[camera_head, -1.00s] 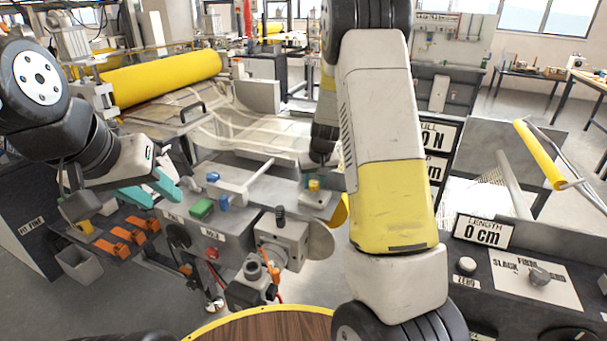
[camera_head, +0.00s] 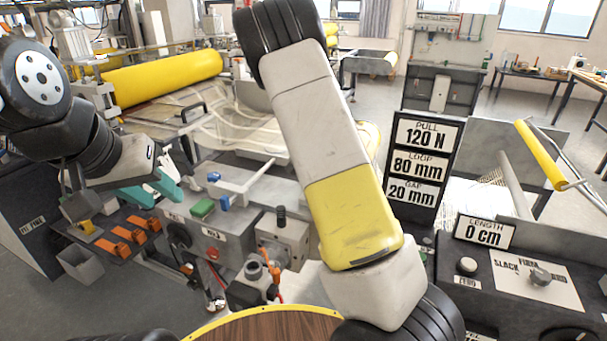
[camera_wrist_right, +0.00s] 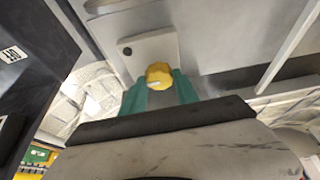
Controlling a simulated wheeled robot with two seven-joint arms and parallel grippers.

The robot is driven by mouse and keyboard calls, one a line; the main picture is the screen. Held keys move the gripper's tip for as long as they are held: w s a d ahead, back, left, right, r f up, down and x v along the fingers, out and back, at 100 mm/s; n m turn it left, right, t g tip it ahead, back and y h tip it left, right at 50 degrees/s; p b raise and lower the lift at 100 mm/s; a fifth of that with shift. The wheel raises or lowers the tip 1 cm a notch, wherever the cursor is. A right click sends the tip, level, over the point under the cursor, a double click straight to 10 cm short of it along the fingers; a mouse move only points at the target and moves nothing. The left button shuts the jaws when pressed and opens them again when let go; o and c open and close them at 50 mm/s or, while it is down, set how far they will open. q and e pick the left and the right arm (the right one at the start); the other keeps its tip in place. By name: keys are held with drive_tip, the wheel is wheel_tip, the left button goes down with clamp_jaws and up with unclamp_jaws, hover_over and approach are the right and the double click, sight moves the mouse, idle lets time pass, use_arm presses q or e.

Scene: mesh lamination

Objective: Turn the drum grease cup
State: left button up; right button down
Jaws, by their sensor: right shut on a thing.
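The drum grease cup (camera_wrist_right: 159,75) is a yellow, ribbed knob in the right wrist view, in front of a pale grey plate with a dark round hole. My right gripper (camera_wrist_right: 160,92) has its teal fingers on either side of the cup and is shut on it. In the head view the cup and my right gripper are hidden behind my right arm. My left gripper (camera_head: 164,196) shows at the left of the head view, with its teal fingers apart and nothing between them.
A grey machine box with a green button (camera_head: 202,208) and a red button (camera_head: 213,254) stands in the middle. A yellow roller (camera_head: 165,75) lies behind. A black sign (camera_head: 420,160) and a control panel with a knob (camera_head: 540,277) are at the right. An orange-handled rack (camera_head: 125,233) is low left.

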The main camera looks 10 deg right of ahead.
idle(0.4)
drive_tip(key=c, duration=0.9)
unclamp_jaws()
drive_tip(key=v, duration=0.8)
drive_tip(key=shift+w+f, duration=0.1)
drive_tip(key=s+a+r+n+y, duration=0.1)
drive_tip(key=s+r, duration=0.4)
drive_tip(key=s, duration=0.5)
drive_tip(key=s+a+r+n+t+y, duration=0.1)
drive_tip(key=s+r+n+y, duration=0.1)
drive_tip(key=s+r, duration=0.4)
drive_tip(key=s+a+r+n+t+y, duration=0.1)
drive_tip(key=s+r+n, duration=0.3)
drive_tip(key=s, duration=1.1)
drive_tip(key=shift+s+a+r+y, duration=0.2)
drive_tip(key=shift+r+y, duration=0.2)
drive_tip(key=shift+r, duration=0.3)
